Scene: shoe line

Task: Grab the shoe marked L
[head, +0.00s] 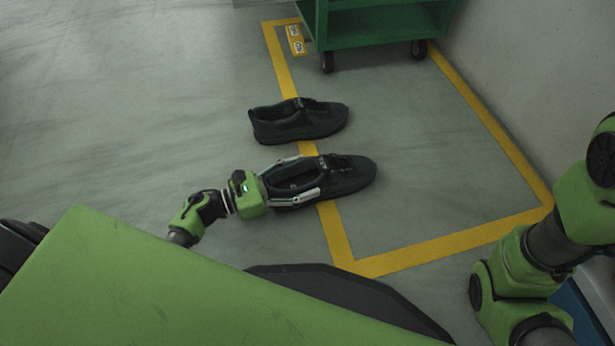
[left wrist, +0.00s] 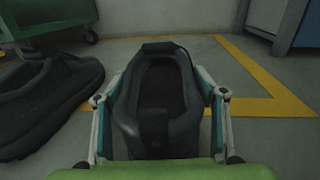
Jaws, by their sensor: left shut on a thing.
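Two black shoes lie on the floor side by side, toes to the right in the head view. The near shoe (head: 345,177) is between the fingers of my left gripper (head: 296,184), which is shut on its heel end from both sides. This shoe fills the middle of the left wrist view (left wrist: 157,95), with a finger against each side. The far shoe (head: 297,121) stands a little beyond, apart from the gripper; it shows at the left of the left wrist view (left wrist: 45,98). I cannot read an L mark on either shoe. My right gripper is out of view.
Yellow floor tape (head: 440,249) marks an area by the wall, and one strip runs under the shoes. A green wheeled cart (head: 375,25) stands at the back. Small yellow labels (head: 295,39) lie near it. The floor to the left is clear.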

